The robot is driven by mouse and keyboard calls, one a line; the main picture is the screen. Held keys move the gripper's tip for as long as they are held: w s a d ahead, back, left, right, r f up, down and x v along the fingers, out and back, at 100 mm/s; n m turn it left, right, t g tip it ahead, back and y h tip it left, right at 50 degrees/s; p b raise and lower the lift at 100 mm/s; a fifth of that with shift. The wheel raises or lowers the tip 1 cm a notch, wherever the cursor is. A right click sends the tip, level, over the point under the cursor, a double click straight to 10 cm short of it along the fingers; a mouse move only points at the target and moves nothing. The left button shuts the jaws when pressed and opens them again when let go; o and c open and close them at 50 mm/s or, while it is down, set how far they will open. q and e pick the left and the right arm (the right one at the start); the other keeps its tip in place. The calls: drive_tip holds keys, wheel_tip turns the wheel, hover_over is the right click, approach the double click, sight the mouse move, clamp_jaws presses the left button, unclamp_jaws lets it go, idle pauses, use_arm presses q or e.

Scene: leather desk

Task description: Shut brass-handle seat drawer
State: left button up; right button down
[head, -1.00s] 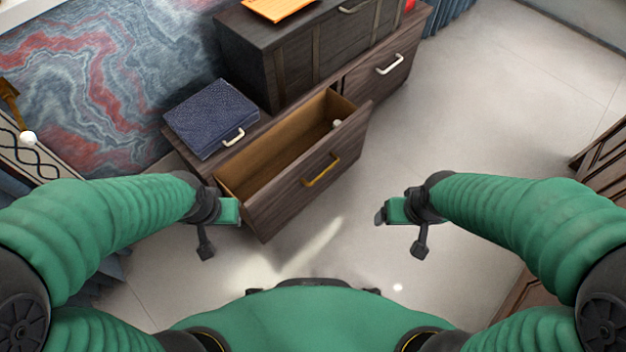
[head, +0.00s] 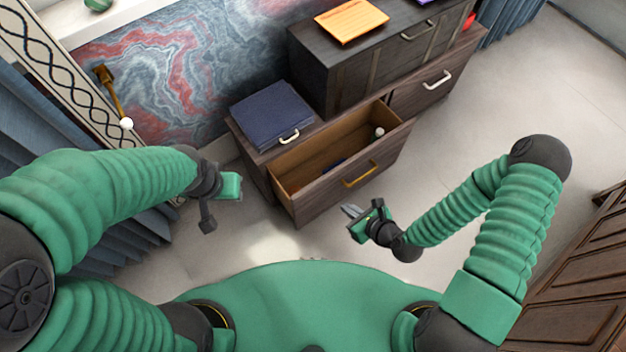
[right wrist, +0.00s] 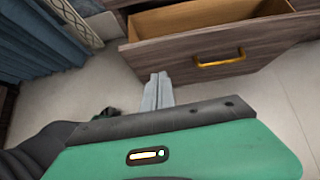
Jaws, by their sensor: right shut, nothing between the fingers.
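The brass-handle drawer (head: 312,196) is pulled open from the low dark wood seat unit, and a few small items lie inside. Its brass handle (head: 360,175) is on the front face; it also shows in the right wrist view (right wrist: 220,58). My right gripper (head: 350,210) is shut and empty, just in front of the drawer front and apart from it, below the handle in the picture. Its closed fingers show in the right wrist view (right wrist: 158,90). My left gripper (head: 232,186) is left of the drawer; its fingers are too unclear to judge.
A second drawer with a silver handle (head: 437,80) is closed to the right. A dark chest (head: 350,75) and a blue folded-looking case (head: 270,110) stand on the unit. A dark wooden cabinet (head: 570,290) is at lower right. The floor before the drawer is clear.

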drive_tip(key=b, duration=0.5)
approach(318, 186)
drive_tip(key=x, duration=0.5)
drive_tip(key=shift+d+f, duration=0.1)
drive_tip(key=shift+f, duration=0.3)
drive_tip(key=shift+w+a+r, duration=0.1)
drive_tip(key=shift+w+a, duration=0.15)
drive_tip(key=shift+w, duration=0.1)
drive_tip(key=w+a+b, duration=0.1)
drive_tip(key=w+a, duration=0.6)
drive_tip(key=w, duration=0.3)
drive_tip(key=shift+s, duration=0.15)
